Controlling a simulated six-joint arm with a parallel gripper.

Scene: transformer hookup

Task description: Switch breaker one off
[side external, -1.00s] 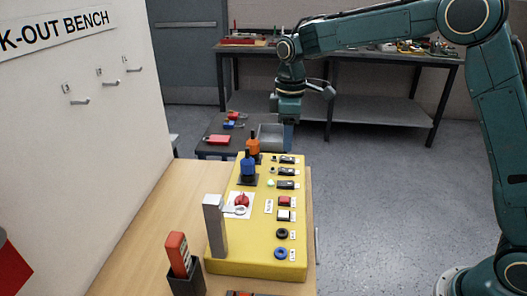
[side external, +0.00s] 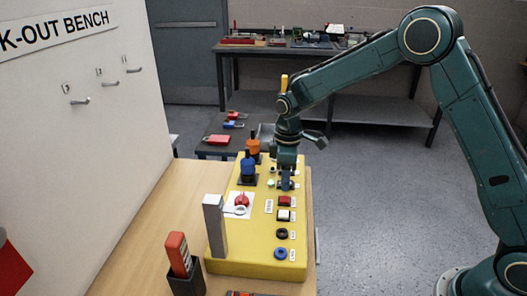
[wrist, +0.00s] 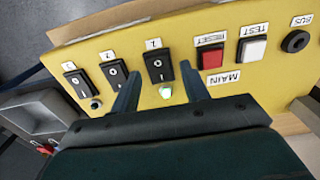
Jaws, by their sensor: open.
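Three black rocker breakers marked O and I stand in a row on the yellow panel (wrist: 225,85) in the wrist view. The breaker nearest the red button (wrist: 158,66), its label upside down and probably reading 1, has a lit green lamp (wrist: 166,92) beside it. The middle breaker (wrist: 116,75) and the far breaker (wrist: 77,83) are to its left. My gripper (wrist: 160,62) is open, its fingers either side of the nearest breaker; contact cannot be told. In the side view my gripper (side external: 287,187) hides the breakers.
A red RESET button (wrist: 211,57) and white TEST button (wrist: 253,49) are close to the right finger. Blue (side external: 248,168) and orange (side external: 253,148) handled parts stand left of the gripper. A grey post (side external: 214,226) rises at the panel's near left.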

